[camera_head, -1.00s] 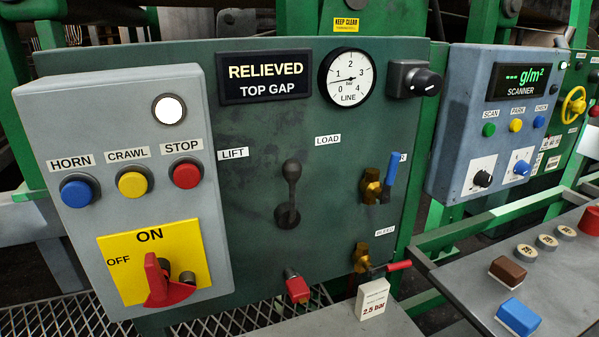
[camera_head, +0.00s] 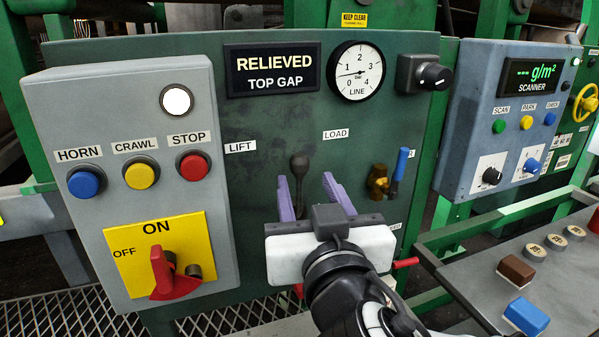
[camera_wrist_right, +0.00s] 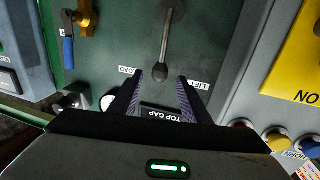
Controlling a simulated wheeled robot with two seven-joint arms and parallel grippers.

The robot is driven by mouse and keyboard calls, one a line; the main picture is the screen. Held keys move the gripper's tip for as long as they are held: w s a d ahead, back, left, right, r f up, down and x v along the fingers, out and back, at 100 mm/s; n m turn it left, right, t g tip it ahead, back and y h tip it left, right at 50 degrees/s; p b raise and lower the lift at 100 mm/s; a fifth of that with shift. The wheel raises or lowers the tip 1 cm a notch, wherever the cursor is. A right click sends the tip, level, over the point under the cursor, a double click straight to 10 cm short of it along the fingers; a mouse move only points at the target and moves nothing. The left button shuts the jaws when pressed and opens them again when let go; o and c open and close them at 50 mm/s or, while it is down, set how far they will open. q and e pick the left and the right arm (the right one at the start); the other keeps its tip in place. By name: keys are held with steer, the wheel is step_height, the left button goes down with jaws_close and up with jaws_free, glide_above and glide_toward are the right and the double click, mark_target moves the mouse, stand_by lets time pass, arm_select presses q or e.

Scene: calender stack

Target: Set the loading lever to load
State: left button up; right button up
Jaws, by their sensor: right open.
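The loading lever (camera_head: 299,168) is a dark lever with a round knob on the green panel. It stands about upright, between the LIFT label (camera_head: 240,147) on the left and the LOAD label (camera_head: 335,134) on the right. My right gripper (camera_head: 305,186) is open in front of the panel, its purple fingers pointing at it. The knob shows between the fingers, nearer the left one, and the gripper hides the lever's base. In the right wrist view the lever (camera_wrist_right: 162,55) lies ahead, its knob near the gap between the open fingers (camera_wrist_right: 158,92). My left gripper is not in view.
A grey switch box (camera_head: 130,180) stands out from the panel on the left. A blue-handled valve (camera_head: 399,170) is right of the gripper, and a red handle (camera_head: 405,263) shows below it. The display (camera_head: 272,70) reads RELIEVED TOP GAP. A line gauge (camera_head: 356,72) sits beside it.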

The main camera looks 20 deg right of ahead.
mark_target(301, 173)
steer(key=w, duration=0.5)
steer(key=w+d+p, duration=0.1)
steer(key=w, duration=0.1)
steer(key=shift+w+d, duration=0.1)
steer(key=shift+w, duration=0.05)
jaws_close()
